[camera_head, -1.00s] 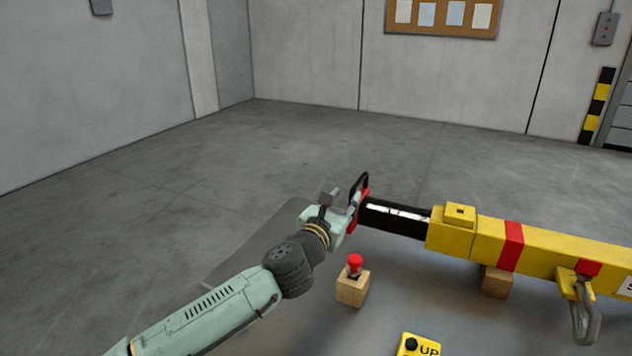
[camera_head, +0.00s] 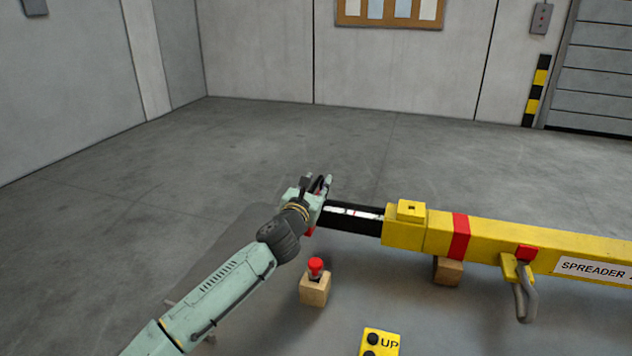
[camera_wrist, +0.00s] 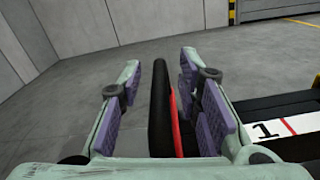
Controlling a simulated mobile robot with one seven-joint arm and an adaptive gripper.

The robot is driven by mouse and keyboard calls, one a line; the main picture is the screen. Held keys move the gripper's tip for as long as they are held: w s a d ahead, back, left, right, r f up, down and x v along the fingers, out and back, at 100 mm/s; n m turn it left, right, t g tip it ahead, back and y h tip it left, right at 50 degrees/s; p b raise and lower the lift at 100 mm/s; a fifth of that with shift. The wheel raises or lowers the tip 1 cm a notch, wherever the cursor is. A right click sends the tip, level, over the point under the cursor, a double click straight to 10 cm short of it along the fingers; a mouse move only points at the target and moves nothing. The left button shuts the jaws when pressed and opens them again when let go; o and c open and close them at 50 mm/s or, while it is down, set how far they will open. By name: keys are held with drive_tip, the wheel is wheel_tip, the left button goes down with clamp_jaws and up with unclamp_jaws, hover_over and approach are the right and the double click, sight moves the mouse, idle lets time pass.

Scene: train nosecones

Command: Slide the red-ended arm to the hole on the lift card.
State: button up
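The red-ended arm is a black bar (camera_head: 352,216) with white marked strips on top, sticking out of the left end of a yellow beam (camera_head: 590,246). Its red end with a black handle is mostly hidden by my gripper in the head view. My gripper (camera_head: 318,184) is at that end. In the wrist view the black handle (camera_wrist: 160,110) stands between the purple-padded fingers of my gripper (camera_wrist: 160,74), the red plate just right of it. The fingers look open, with a gap left of the handle. A "1" and a red line show on the bar. I cannot make out the lift card.
A wooden block with a red button (camera_head: 316,266) stands below the bar. A yellow box marked UP (camera_head: 380,343) is at the bottom edge. Another wooden block (camera_head: 448,270) and a grey hook (camera_head: 525,300) are under the beam. The floor behind is clear.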

drive_tip(key=shift+c, duration=0.3)
clamp_jaws()
idle(0.6)
